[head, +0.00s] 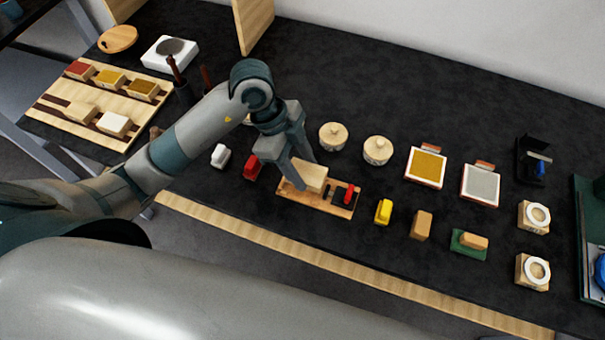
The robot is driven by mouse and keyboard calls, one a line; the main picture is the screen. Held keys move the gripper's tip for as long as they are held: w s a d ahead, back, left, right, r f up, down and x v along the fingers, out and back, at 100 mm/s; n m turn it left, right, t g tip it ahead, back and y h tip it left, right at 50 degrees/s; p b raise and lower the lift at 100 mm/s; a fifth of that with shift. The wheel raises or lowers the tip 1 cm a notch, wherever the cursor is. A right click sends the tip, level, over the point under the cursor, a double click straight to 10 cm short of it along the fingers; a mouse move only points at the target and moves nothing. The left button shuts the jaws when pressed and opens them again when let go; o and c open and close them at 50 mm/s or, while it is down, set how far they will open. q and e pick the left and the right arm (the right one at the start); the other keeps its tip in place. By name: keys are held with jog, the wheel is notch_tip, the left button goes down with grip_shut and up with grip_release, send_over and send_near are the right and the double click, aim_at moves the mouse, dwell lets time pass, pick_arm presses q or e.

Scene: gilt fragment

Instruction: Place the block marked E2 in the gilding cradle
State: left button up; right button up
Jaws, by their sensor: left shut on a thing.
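A pale wooden block (315,177) is between the fingers of my left gripper (303,174), which is shut on it. The marking on the block is too small to read. The block is over the left part of a wooden holder (336,209) with dark slots and a red piece at its right end, which looks like the gilding cradle. I cannot tell whether the block rests on the holder or is just above it. The fingers partly hide the block and the holder's left end. My right gripper is not in view.
A wooden rack (60,124) with several coloured and pale blocks lies at the far left. White and red pieces (252,167) stand left of the holder; a yellow one (384,211) stands right. Two lidded pots (377,150) are behind. A wooden strip edges the black table's front.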

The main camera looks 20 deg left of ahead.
aim_at(299, 170)
pick_arm(q)
jog(key=shift+f, duration=0.15)
notch_tip(299, 170, down, 3)
jog(key=shift+r+p, duration=0.1)
jog(key=shift+p, duration=0.5)
jog(key=shift+f, duration=0.45)
jog(key=shift+f, duration=0.15)
jog(key=o, duration=1.1)
jog(key=shift+c, duration=0.2)
